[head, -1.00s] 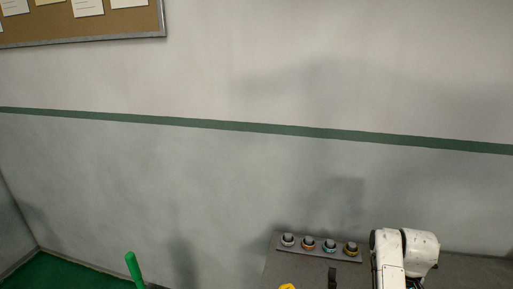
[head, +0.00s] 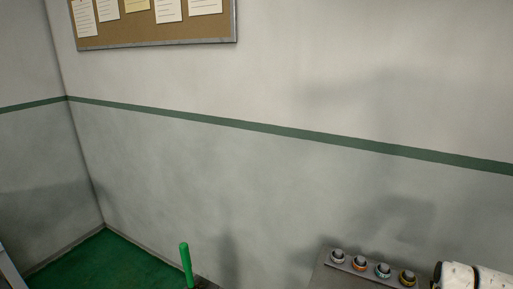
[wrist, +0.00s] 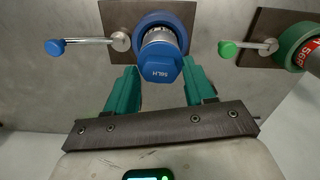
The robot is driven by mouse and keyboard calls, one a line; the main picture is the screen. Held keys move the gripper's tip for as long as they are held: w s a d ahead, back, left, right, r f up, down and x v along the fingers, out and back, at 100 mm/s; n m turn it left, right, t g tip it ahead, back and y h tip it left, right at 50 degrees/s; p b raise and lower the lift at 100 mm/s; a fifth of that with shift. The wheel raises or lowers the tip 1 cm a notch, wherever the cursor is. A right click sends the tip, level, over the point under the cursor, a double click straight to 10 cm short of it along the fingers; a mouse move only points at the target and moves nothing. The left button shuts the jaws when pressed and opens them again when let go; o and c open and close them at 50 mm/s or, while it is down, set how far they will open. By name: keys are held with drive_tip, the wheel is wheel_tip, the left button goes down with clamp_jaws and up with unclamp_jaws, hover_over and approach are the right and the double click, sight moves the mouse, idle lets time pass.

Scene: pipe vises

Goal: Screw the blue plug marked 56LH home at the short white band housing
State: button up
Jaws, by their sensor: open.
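In the wrist view, the blue plug (wrist: 162,70) marked 56LH faces me, its mark upside down. Behind it are a short pale silver-white section (wrist: 160,38) and a blue ring (wrist: 181,22) on a dark square plate. I cannot tell whether this is the short white band housing or how deep the plug sits. My gripper (wrist: 159,66) is open, with a teal finger on each side of the plug's lower part in the picture. Gaps show beside the plug. My gripper is out of the head view.
A blue-knobbed lever (wrist: 56,47) sticks out left of the blue ring. At right are a green-knobbed lever (wrist: 228,49) and a green ring (wrist: 299,37) with a red-labelled part.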

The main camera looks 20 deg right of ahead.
drive_tip(key=m, duration=0.7)
clamp_jaws()
idle(0.4)
idle(0.4)
drive_tip(key=n, duration=0.7)
drive_tip(key=shift+n, duration=0.4)
